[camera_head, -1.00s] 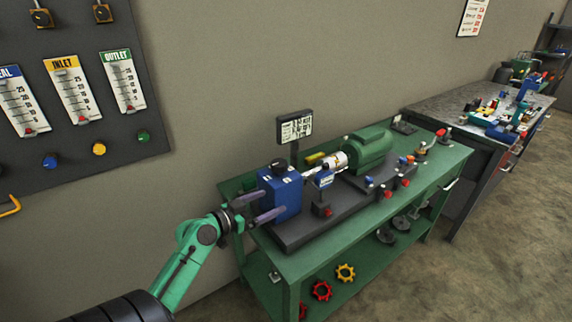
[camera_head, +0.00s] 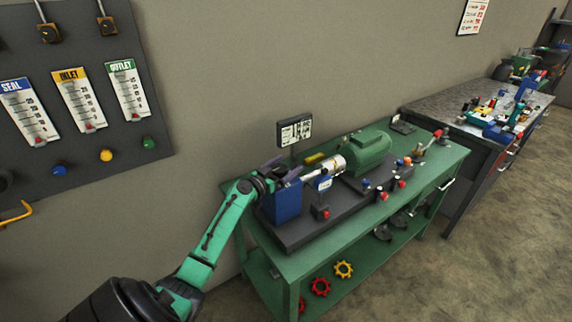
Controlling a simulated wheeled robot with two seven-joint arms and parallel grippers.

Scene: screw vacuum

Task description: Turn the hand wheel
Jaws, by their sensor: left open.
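My left gripper (camera_head: 286,172) is open over the top of the blue pump block (camera_head: 281,205) on the green bench. Its fingers reach across the block's upper end, and the gripper and wrist hide most of the block's top. The small dark part on top of the block is hard to make out behind the gripper, and I cannot tell whether the fingers touch it. A red hand wheel (camera_head: 320,287) and a yellow hand wheel (camera_head: 343,269) lie on the bench's lower shelf, away from the gripper. My right gripper is not in view.
A green motor (camera_head: 369,154) and a small display (camera_head: 295,131) stand on the bench (camera_head: 330,231) beside the block. Small red knobs sit along the black base (camera_head: 300,236). A gauge panel (camera_head: 150,95) hangs on the left wall. Open floor lies at right.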

